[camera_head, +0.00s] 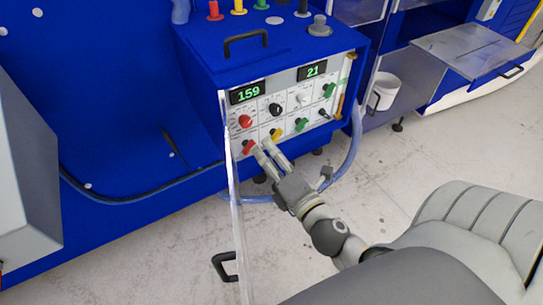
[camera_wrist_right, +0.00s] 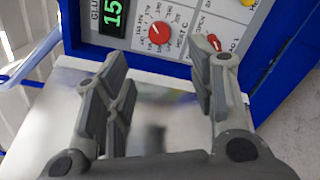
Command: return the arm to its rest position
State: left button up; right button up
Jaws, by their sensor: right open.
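My right gripper (camera_head: 264,151) is in front of the lower left part of the control panel (camera_head: 289,99) on a blue cabinet. Its two fingers are apart, with nothing between them. In the right wrist view the open fingers (camera_wrist_right: 165,85) point at the panel, near a red round knob (camera_wrist_right: 159,33) and a smaller red switch (camera_wrist_right: 214,42). Whether a fingertip touches the panel I cannot tell. My right arm (camera_head: 330,235) reaches up from the lower right. My left gripper is not in view.
A clear panel door (camera_head: 232,200) with a black handle (camera_head: 225,267) stands open just left of my right gripper. A blue hose (camera_head: 352,150) loops below the cabinet. A white bucket (camera_head: 384,91) is to the right. The floor (camera_head: 150,240) at lower left is free.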

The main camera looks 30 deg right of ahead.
jog(key=shift+s, duration=0.1)
dwell(0.5)
jog(key=s+f+m+g, duration=0.4)
jog(key=f+m, duration=0.1)
jog(key=f, duration=1.3)
jog(key=s+f+m+g, duration=0.3)
jog(key=f+m+g, duration=0.1)
jog(key=f, duration=1.4)
jog(key=s+a+f+m+g, duration=0.1)
jog(key=s+f+m+g, duration=0.3)
jog(key=s+f, duration=0.6)
jog(key=s+a+f+m+g+y, duration=0.1)
jog(key=s+f+m+g, duration=0.4)
jog(key=s+f, duration=0.6)
jog(key=s+m, duration=0.2)
jog(key=s, duration=0.5)
jog(key=shift+w+f, duration=0.1)
